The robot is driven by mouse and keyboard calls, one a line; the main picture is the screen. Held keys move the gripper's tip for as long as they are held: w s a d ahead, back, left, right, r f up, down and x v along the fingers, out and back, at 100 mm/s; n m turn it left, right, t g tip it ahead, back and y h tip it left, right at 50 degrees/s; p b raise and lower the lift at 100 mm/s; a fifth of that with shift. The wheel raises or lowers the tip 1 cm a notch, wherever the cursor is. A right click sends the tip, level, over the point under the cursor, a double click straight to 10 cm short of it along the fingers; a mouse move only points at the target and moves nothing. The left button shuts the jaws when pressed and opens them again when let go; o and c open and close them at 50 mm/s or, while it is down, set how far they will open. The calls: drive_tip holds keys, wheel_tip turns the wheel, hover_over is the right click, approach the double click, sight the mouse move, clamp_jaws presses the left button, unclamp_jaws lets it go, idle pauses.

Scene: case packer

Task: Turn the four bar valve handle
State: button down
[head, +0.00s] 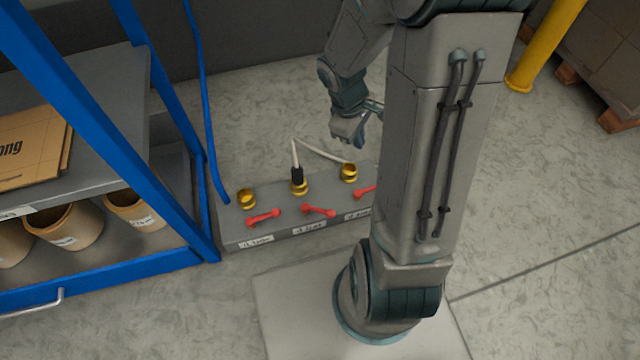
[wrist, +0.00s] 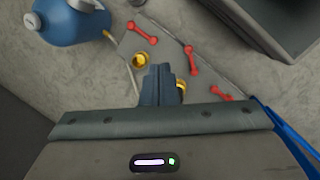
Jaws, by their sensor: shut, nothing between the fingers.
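A grey valve block (head: 232,232) lies on the floor with three red bar handles on top. The left handle (head: 263,216) and right handle (head: 365,191) lie roughly along the block; the middle handle (head: 318,210) is turned at an angle to them. Front labels are too small to read surely, so I cannot tell which is four bar. My arm hides the block's right end. My gripper (head: 345,132) is shut and empty, above and behind the block. In the wrist view its fingers (wrist: 161,82) show beside the handles (wrist: 142,33), (wrist: 192,60), (wrist: 222,93), touching none.
A blue rack (head: 172,110) stands close at left. A blue jug (wrist: 70,22) shows in the wrist view. A yellow post (head: 545,45) stands at right.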

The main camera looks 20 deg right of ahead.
wheel_tip(320, 180, down, 7)
drive_tip(key=w+d+n+p, duration=0.1)
drive_tip(key=w+n+p, duration=0.1)
drive_tip(key=n, duration=0.2)
drive_tip(key=n+y+p, duration=0.5)
drive_tip(key=n+y, duration=0.2)
drive_tip(key=n, duration=0.3)
hover_over(318, 210)
drive_tip(key=s+d, duration=0.1)
drive_tip(key=s, duration=0.2)
wheel_tip(318, 210, down, 19)
wheel_tip(318, 210, down, 10)
drive_tip(key=b, duration=0.6)
drive_tip(key=shift+d+r+g, duration=0.2)
drive_tip(key=shift+d+g, duration=0.1)
drive_tip(key=shift+g, duration=0.1)
drive_tip(key=shift+w, duration=0.1)
